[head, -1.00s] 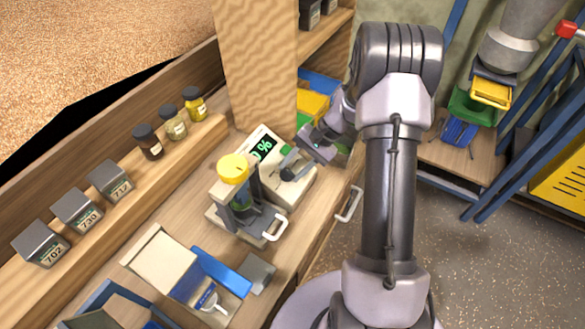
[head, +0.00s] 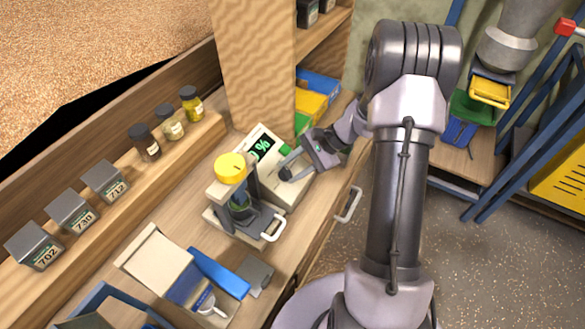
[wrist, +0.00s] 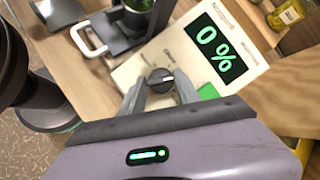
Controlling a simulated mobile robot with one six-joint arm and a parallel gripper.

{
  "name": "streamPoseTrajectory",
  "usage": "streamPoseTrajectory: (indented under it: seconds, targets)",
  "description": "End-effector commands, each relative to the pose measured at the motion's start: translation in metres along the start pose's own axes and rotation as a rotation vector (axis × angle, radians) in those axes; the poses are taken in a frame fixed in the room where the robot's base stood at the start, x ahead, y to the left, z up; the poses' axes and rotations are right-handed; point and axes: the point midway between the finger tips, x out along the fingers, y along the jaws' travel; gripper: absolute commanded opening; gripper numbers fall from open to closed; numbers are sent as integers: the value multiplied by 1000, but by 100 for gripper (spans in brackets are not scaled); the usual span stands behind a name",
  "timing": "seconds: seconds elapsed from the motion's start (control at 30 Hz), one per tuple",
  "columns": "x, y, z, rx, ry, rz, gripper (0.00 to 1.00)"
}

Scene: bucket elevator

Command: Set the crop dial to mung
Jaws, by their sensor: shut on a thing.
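The crop dial (wrist: 160,79) is a dark round knob with a light pointer mark on the sloped face of a cream meter (wrist: 148,55). The meter's green display reads 0 %. In the wrist view my gripper (wrist: 161,86) has its two fingers on either side of the dial, shut on it. In the head view my gripper (head: 287,167) reaches the meter (head: 298,188) from the right, and its fingers hide the dial. The small print around the dial is too blurred to read.
A press-like device with a yellow top (head: 230,168) and a white handle stands just left of the meter. A wooden post (head: 252,65) rises behind. Jars (head: 170,122) and grey boxes (head: 105,180) line the back ledge. A green button (wrist: 208,92) sits beside the dial.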

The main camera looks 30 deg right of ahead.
Motion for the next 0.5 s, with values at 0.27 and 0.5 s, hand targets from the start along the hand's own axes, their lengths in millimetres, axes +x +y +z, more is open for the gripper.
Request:
streamPoseTrajectory:
  seconds: [0.27,0.5]
  targets:
    - [0,0,0,-1,0,0,40]
    - [0,0,0,-1,0,0,60]
